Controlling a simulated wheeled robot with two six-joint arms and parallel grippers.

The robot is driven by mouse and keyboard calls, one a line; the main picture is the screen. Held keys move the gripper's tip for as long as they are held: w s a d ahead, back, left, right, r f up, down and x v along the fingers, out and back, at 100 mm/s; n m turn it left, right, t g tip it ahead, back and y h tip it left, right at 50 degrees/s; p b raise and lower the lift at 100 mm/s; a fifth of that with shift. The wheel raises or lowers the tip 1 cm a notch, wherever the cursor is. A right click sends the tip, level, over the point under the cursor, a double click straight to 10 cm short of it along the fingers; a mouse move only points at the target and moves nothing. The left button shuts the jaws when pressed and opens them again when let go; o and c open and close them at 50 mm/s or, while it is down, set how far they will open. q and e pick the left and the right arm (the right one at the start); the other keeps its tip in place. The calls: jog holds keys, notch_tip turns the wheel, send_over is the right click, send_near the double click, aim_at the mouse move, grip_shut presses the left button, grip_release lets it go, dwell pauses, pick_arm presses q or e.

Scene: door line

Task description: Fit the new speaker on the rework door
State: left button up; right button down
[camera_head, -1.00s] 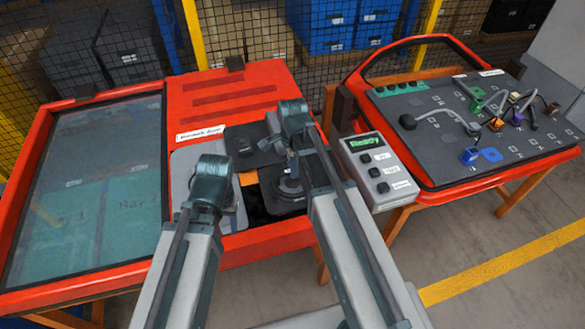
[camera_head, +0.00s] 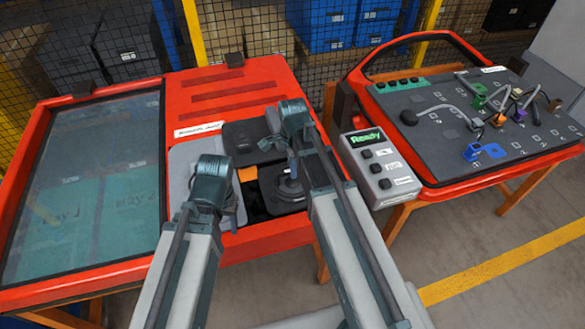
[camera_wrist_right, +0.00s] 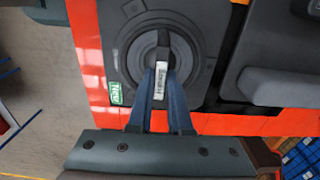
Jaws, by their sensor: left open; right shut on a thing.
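The rework door (camera_head: 212,95) is a red panel on an orange stand, with a label reading "Rework door" and a dark opening in its lower part. The new speaker (camera_head: 285,192) is a dark square with a round cone, at the right of that opening. In the right wrist view the speaker (camera_wrist_right: 126,58) has a green "New" tag. My right gripper (camera_wrist_right: 162,68) is shut on its raised centre grip, which has a white label. In the head view this gripper (camera_head: 292,165) is partly hidden. My left gripper (camera_head: 229,205) is open over the door's grey panel (camera_head: 186,160).
A grey box (camera_head: 378,172) with a green "Ready" display stands right of the rework door. A second red door (camera_head: 450,187) with cables and connectors is further right. A large window (camera_head: 85,180) fills the rework door's left side. A mesh fence stands behind.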

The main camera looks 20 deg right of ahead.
pick_arm(q)
jog(key=shift+f+b, duration=0.4)
jog(key=shift+f, duration=0.1)
pick_arm(e)
jog(key=shift+s+f, duration=0.1)
jog(key=shift+f, duration=0.35)
jog(key=c, duration=0.8)
grip_release()
jog(key=shift+o, duration=0.2)
pick_arm(q)
jog(key=shift+r, duration=0.15)
pick_arm(e)
jog(key=shift+r, duration=0.1)
pick_arm(q)
notch_tip(320, 180, up, 14)
jog(key=p, duration=1.3)
jog(key=shift+f+p, duration=0.25)
jog(key=shift+p, duration=0.15)
pick_arm(e)
notch_tip(320, 180, up, 14)
jog(key=shift+f, duration=0.2)
